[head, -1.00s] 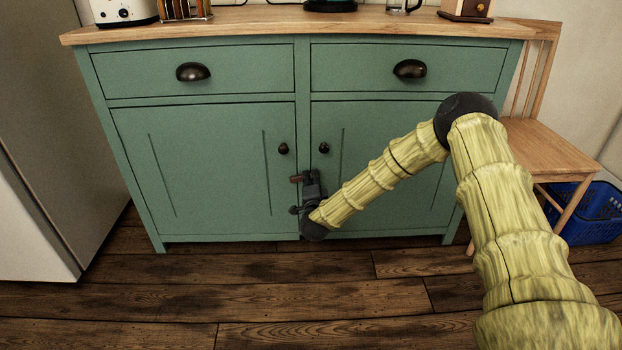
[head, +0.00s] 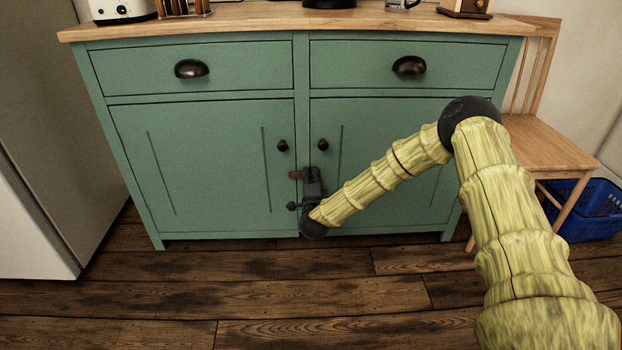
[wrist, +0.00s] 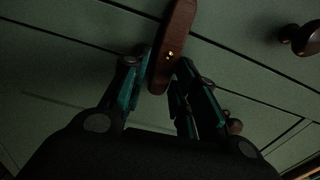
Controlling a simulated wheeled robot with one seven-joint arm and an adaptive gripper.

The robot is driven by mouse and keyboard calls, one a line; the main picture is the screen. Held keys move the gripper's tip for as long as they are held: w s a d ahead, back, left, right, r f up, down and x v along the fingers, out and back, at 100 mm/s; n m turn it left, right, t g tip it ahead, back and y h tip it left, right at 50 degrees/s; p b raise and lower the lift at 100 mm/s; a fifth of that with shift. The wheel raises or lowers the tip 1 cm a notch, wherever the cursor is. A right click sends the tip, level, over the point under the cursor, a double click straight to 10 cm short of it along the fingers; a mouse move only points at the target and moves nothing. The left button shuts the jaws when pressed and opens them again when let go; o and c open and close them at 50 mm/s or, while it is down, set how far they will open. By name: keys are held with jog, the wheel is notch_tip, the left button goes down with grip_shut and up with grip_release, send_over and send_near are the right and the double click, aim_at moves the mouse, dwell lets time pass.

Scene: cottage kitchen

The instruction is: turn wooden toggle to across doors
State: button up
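The wooden toggle (wrist: 175,45) is a reddish-brown rounded bar with a brass screw, fixed on the green cabinet front. In the wrist view it lies crosswise over the dark seam lines of the doors. In the head view only its left end (head: 295,175) shows, roughly level, at the middle stile below the two knobs. My gripper (wrist: 165,68) is low at the cabinet front, its fingertips close against both sides of the toggle's near end. In the head view my gripper (head: 310,182) hides the toggle's right part.
The left door (head: 200,165) and right door (head: 400,185) are closed. Dark knobs (head: 282,145) (head: 323,145) sit just above the toggle. A fridge (head: 45,130) stands left; a wooden chair (head: 555,150) and blue basket (head: 590,210) stand right. The floor (head: 250,290) in front is clear.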

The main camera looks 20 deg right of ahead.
jog(key=shift+o, duration=0.6)
jog(key=v, duration=1.2)
